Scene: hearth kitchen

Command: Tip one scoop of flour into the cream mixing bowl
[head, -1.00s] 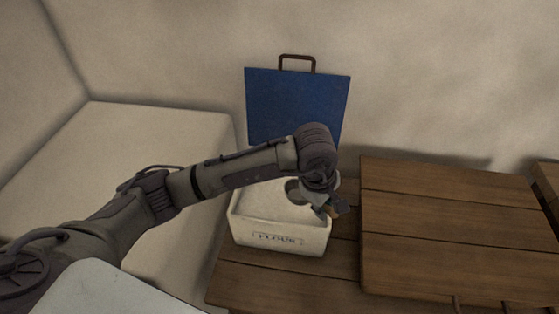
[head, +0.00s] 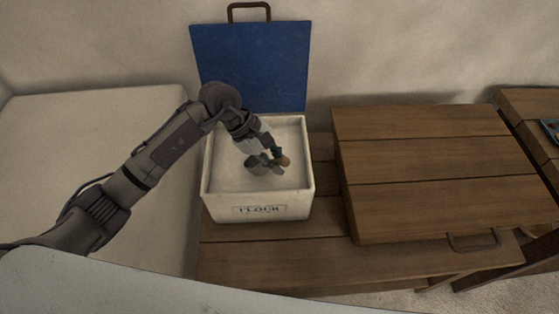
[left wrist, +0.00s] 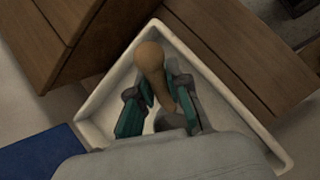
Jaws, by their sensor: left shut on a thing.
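The white flour bin (head: 222,205) stands open on the wooden surface, with a "FLOUR" label on its front. Its blue lid (head: 250,62) stands upright behind it. My left gripper (head: 270,160) is inside or just over the bin's opening. The cream mixing bowl and my right gripper are not in view.
A raised wooden plank surface (head: 430,165) with a handle stands close to the bin's right. Another wooden surface (head: 540,115) is at the far right. A pale block (head: 90,150) lies left of the bin, and the wall is behind.

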